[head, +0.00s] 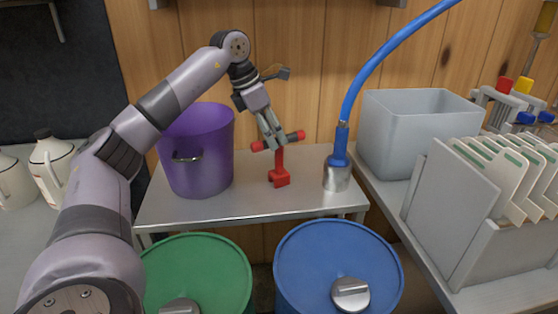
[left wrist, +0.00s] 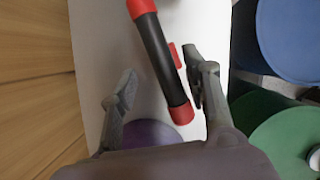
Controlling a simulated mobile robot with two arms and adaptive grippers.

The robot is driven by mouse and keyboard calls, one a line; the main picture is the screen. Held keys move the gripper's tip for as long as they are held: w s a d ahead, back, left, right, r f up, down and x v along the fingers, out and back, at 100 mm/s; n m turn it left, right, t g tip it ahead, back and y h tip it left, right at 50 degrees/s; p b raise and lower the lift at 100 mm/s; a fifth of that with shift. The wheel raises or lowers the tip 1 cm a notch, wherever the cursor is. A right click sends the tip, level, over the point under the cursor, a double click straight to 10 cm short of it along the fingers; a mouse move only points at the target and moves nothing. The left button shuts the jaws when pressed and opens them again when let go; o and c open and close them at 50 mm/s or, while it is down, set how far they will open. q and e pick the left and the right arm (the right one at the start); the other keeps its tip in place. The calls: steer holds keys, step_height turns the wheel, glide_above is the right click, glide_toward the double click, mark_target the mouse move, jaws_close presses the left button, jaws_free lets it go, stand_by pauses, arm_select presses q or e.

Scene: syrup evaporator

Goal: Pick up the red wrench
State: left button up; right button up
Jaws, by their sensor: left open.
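The red wrench (head: 279,180) stands upright on the grey metal table, with a red forked foot, a red stem and a crossbar on top. In the left wrist view its crossbar (left wrist: 160,55) is black with red ends and runs slantwise between the fingers. A bit of red below the bar shows beside the right finger. My left gripper (head: 271,143) is above the wrench at crossbar height, pointing down. In the left wrist view the gripper (left wrist: 160,85) is open, with a gap on the left side of the bar. Contact on the right side is unclear. My right gripper is not in view.
A purple bucket (head: 198,155) stands left of the wrench. A blue hose with a metal nozzle (head: 337,172) stands to its right, and a grey bin (head: 405,140) further right. Green (head: 205,265) and blue (head: 325,255) drums are in front of the table (head: 240,207).

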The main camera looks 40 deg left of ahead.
mark_target(279, 149)
arm_select(q)
steer(key=shift+w+d+f, duration=0.1)
steer(key=shift+d+f, duration=0.05)
steer(key=shift+f, duration=0.3)
steer(key=shift+w+d+f+b, duration=0.1)
steer(key=shift+f+b, duration=0.3)
steer(key=shift+f, duration=0.05)
steer(key=b+x, duration=0.1)
steer(key=x, duration=0.1)
steer(key=shift+d+f, duration=0.15)
steer(key=shift+f, duration=0.2)
steer(key=shift+w+f, duration=0.25)
steer(key=shift+f, duration=0.05)
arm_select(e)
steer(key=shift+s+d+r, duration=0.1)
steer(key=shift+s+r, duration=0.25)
arm_select(q)
steer(key=shift+r, duration=0.1)
steer(key=shift+c, duration=0.4)
jaws_close()
